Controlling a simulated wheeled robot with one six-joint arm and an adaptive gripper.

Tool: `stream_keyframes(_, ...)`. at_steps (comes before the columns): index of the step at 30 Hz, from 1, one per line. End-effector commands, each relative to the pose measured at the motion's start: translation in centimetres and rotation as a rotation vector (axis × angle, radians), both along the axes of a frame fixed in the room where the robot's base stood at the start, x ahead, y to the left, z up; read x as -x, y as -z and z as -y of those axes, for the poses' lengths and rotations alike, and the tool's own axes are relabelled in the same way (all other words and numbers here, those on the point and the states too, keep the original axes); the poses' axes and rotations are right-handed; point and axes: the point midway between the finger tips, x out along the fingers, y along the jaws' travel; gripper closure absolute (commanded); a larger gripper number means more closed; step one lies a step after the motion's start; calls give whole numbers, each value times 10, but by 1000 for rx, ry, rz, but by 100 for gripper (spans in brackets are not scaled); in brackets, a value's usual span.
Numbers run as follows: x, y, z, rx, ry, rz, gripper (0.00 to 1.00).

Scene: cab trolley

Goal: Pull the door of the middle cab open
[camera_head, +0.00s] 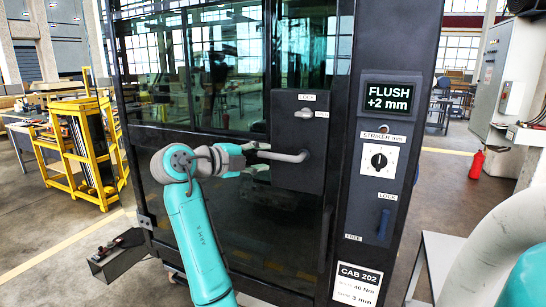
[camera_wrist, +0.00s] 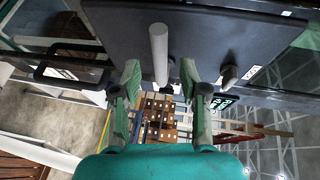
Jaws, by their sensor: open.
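The cab door (camera_head: 215,150) is dark and glazed, and its right edge lies next to the post marked CAB 202 (camera_head: 358,285). On it is a black lock plate (camera_head: 297,100) with a grey lever handle (camera_head: 290,156) pointing left and a small lock knob (camera_head: 304,113) above. My gripper (camera_head: 259,160) is at the handle's left end. In the wrist view my gripper (camera_wrist: 160,82) is open, and the handle (camera_wrist: 158,50) lies between its two green fingers, with a gap on each side. I cannot tell how deep the handle sits between them.
The post carries a display (camera_head: 389,97) reading FLUSH +2 mm, a striker dial (camera_head: 379,160) and a blue lever (camera_head: 383,224) between LOCK and FREE. A yellow trolley (camera_head: 80,150) stands at left. A white table (camera_head: 435,265) is at lower right.

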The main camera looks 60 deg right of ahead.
Motion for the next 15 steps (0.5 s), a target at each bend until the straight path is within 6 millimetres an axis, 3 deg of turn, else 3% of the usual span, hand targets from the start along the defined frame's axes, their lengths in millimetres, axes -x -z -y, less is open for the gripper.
stream_keyframes(6,11,6,31,0,2,-1,57)
stream_keyframes(15,15,9,45,0,-1,-1,57)
